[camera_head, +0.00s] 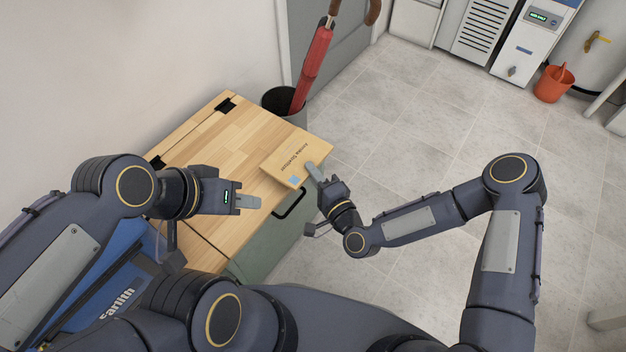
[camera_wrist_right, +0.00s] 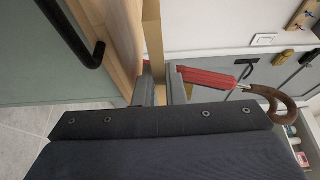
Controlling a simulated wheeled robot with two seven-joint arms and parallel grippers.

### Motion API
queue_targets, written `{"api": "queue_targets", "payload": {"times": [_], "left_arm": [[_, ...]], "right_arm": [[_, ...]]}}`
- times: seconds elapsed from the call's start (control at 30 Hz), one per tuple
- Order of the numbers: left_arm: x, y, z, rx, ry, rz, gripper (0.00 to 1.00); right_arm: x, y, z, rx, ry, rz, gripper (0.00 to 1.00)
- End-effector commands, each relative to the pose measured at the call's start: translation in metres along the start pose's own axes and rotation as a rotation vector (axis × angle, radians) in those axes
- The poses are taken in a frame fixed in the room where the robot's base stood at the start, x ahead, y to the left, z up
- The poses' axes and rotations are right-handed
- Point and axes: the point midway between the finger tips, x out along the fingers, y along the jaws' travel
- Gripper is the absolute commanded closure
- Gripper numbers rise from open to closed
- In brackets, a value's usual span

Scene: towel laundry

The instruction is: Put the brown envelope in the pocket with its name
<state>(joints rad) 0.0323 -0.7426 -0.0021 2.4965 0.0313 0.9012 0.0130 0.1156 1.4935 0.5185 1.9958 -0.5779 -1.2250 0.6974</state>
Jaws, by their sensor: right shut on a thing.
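The brown envelope (camera_head: 290,158) is held above the right end of the wooden cabinet top in the head view. It has dark lettering, too small to read surely, and a small blue square at one corner. My right gripper (camera_head: 314,172) is shut on the envelope's right edge. In the right wrist view the envelope (camera_wrist_right: 152,40) shows edge-on between the fingers of the gripper (camera_wrist_right: 160,88). My left gripper (camera_head: 250,202) is over the cabinet top, apart from the envelope; its fingers are seen side-on, so their gap is hidden. No name pocket can be made out.
The wooden cabinet top (camera_head: 205,150) lies under both grippers, with a black handle (camera_head: 289,203) on its green front. A dark bin (camera_head: 283,103) holds a red umbrella (camera_head: 313,66) behind it. A red bucket (camera_head: 553,84) stands far right.

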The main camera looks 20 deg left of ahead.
Motion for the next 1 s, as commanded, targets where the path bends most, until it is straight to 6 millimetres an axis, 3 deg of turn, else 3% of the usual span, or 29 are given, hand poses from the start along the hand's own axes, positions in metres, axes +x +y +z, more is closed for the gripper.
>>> {"api": "queue_targets", "payload": {"times": [0.27,0.7,0.73,0.87,1.0], "left_arm": [[0.018,-0.009,0.009,0.0,0.0,0.0,0.64],[0.022,-0.01,0.011,0.0,0.0,0.0,0.64],[0.021,-0.009,0.011,0.0,0.0,0.0,0.64],[0.02,-0.009,0.01,0.0,0.0,0.0,0.64],[0.02,-0.009,0.01,0.0,0.0,0.0,0.64]], "right_arm": [[0.007,0.036,-0.003,-0.001,-0.001,0.0,1.0],[0.006,0.04,-0.003,-0.001,0.0,-0.001,1.0],[0.006,0.039,-0.003,-0.001,0.0,0.0,0.87],[0.006,0.038,-0.003,-0.001,0.0,0.0,0.7],[0.006,0.038,-0.003,-0.001,0.0,0.0,0.68]]}}
